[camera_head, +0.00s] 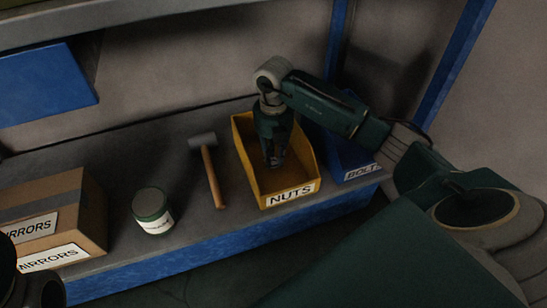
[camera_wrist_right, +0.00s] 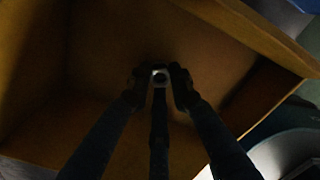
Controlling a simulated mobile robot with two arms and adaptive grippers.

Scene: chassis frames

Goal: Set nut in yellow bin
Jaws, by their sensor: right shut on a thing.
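The yellow bin (camera_head: 304,182), labelled NUTS, stands on the shelf in the head view. My right gripper (camera_head: 275,163) points down inside the bin, between its walls. In the right wrist view my right gripper (camera_wrist_right: 160,82) is shut on the nut (camera_wrist_right: 160,77), a small light ring with a dark hole. The bin's inner floor and walls (camera_wrist_right: 215,45) surround the fingertips there. The gap between nut and bin floor is hard to judge. In the head view the nut is too small to make out. My left gripper is not clearly in view.
A blue bin (camera_head: 345,160) labelled BOLTS stands right of the yellow bin, partly behind my right arm.

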